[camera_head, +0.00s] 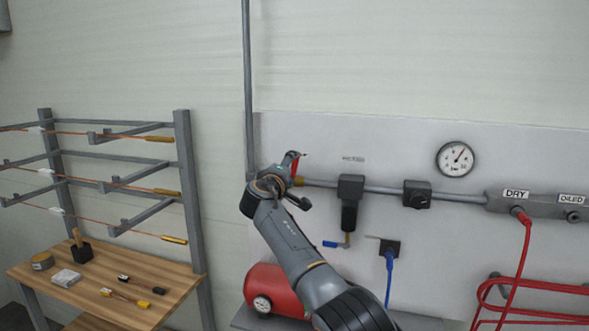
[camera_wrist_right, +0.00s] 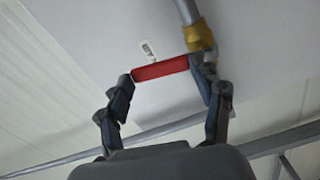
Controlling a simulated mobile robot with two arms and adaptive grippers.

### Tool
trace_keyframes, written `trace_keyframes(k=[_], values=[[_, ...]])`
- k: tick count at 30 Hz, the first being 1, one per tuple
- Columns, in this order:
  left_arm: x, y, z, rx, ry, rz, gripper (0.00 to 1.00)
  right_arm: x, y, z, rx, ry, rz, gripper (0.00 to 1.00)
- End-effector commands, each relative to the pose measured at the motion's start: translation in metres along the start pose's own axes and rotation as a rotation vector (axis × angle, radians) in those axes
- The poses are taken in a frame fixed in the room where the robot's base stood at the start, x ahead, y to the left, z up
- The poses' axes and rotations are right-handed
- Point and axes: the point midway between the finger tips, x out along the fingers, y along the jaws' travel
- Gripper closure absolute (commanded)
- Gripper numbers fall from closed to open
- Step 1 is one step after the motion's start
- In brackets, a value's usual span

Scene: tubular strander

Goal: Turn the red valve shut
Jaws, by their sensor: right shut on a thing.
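The red valve handle (camera_wrist_right: 160,69) lies between the fingers of my right gripper (camera_wrist_right: 170,75) in the right wrist view. It reaches from one fingertip to the brass valve body (camera_wrist_right: 199,36), which sits on a grey pipe. In the head view the red handle (camera_head: 295,166) shows as a small upright piece at my right gripper (camera_head: 290,172), at the left end of the horizontal pipe. My right gripper is shut on the handle. Its wrist hides part of the valve in the head view. My left gripper is not in view.
A filter unit (camera_head: 350,190), a black regulator (camera_head: 417,194) and a pressure gauge (camera_head: 455,159) are on the panel to the right. A red tank (camera_head: 277,290) stands below. A wooden table (camera_head: 60,300) and a wire rack (camera_head: 186,190) stand at left.

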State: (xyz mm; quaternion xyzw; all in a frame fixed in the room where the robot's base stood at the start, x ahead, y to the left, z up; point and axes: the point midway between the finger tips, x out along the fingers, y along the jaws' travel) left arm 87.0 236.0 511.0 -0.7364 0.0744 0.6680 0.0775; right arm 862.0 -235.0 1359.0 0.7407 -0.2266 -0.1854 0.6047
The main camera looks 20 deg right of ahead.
Motion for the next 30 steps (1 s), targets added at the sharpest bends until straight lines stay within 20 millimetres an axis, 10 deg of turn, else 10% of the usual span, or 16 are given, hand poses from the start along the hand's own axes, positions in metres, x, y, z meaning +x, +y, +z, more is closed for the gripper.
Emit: trace_keyframes(k=[29,30], values=[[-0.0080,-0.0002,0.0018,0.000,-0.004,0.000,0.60,0.0011,0.0096,-0.0107,-0.220,0.002,0.018,0.91],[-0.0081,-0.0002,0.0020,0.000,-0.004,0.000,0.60,0.0011,0.0097,-0.0107,-0.220,0.002,0.018,0.28]])
